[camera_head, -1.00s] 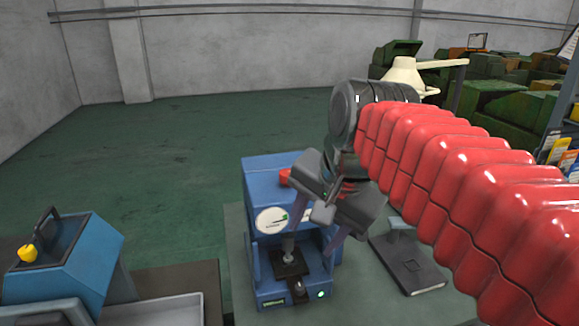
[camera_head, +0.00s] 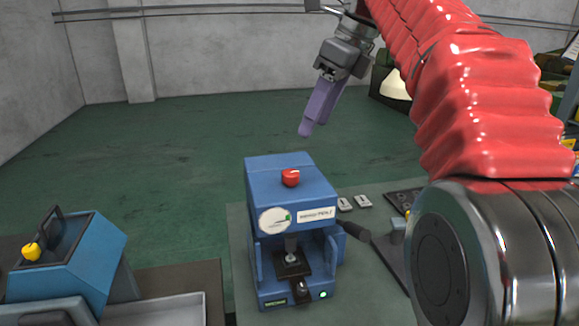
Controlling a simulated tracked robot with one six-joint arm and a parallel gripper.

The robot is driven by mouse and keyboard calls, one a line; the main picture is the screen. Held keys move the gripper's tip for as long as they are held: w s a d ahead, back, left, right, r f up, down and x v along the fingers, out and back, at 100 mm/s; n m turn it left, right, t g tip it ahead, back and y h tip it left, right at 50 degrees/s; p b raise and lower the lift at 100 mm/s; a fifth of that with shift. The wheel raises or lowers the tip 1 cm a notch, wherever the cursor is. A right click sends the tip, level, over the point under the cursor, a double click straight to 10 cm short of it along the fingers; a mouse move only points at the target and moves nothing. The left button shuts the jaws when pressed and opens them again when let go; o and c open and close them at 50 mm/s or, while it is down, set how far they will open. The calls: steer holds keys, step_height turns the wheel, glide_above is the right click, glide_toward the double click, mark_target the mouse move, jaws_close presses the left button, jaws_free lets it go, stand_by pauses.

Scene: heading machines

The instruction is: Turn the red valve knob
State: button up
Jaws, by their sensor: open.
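The red knob (camera_head: 290,177) sits on top of the blue machine (camera_head: 262,179) in the middle of the view and is now in plain sight. The machine has a white round label on its front, a lit green button and a dark lever with a grip at its right side. My gripper (camera_head: 304,132) is raised above and behind the machine in the picture, with purple fingers pointing down and left. It is open and empty, apart from the knob. The fingers overlap in this view, so the gap between them is hard to see.
A blue box-shaped machine with a yellow knob (camera_head: 32,252) stands at the lower left, beside a grey tray (camera_head: 155,310). Small grey pieces (camera_head: 354,202) and a dark flat plate lie right of the middle machine. The green floor (camera_head: 170,150) behind is clear.

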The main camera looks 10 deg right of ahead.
mark_target(292, 172)
steer(key=shift+w+d+r, duration=0.1)
steer(key=shift+r, duration=0.05)
stand_by(0.3)
steer(key=x, duration=1.4)
steer(key=shift+r, duration=0.1)
steer(key=shift+c, duration=0.2)
steer(key=c, duration=0.9)
steer(key=shift+d, duration=0.15)
steer(key=shift+c, duration=0.6)
